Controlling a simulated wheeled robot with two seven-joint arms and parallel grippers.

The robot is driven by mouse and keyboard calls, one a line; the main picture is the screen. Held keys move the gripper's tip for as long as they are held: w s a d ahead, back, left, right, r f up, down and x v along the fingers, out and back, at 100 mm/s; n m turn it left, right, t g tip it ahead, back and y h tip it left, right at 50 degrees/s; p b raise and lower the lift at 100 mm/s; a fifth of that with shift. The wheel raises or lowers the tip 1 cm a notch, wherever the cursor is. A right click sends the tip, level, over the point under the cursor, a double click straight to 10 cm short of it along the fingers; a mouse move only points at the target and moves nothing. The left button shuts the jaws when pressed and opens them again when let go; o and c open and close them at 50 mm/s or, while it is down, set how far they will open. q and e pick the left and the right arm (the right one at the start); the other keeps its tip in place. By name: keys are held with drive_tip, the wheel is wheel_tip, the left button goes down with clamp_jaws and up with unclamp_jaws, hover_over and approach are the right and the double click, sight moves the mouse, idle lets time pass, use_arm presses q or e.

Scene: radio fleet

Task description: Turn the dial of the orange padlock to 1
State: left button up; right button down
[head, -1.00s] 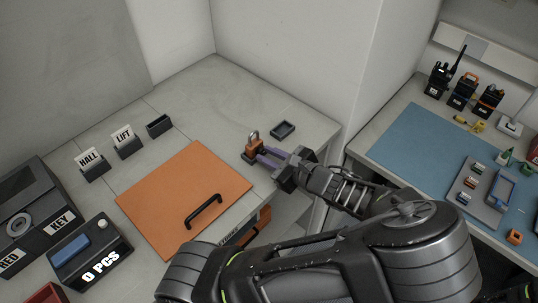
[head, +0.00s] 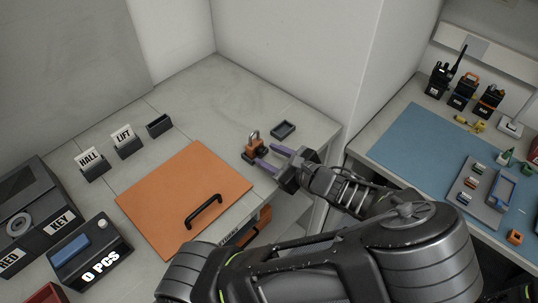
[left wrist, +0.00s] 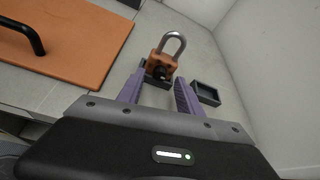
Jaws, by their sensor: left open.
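The orange padlock (head: 254,145) with a grey shackle stands upright in a small dark holder on the grey counter. It also shows in the left wrist view (left wrist: 161,63), with a dark round dial on its front; the dial's marking is too small to read. My left gripper (head: 267,156) is open, its two purple fingers pointing at the padlock. In the left wrist view the fingertips (left wrist: 158,83) lie on either side of and just short of the padlock, with nothing between them. My right gripper is not in view.
An orange panel (head: 170,190) with a black handle lies left of the padlock. A small empty dark tray (head: 283,130) sits just behind and right of it. Card holders and dark boxes stand further left. The counter behind the padlock is clear.

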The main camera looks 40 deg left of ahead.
use_arm(q)
drive_tip(key=v, duration=0.7)
drive_tip(key=shift+b, duration=0.3)
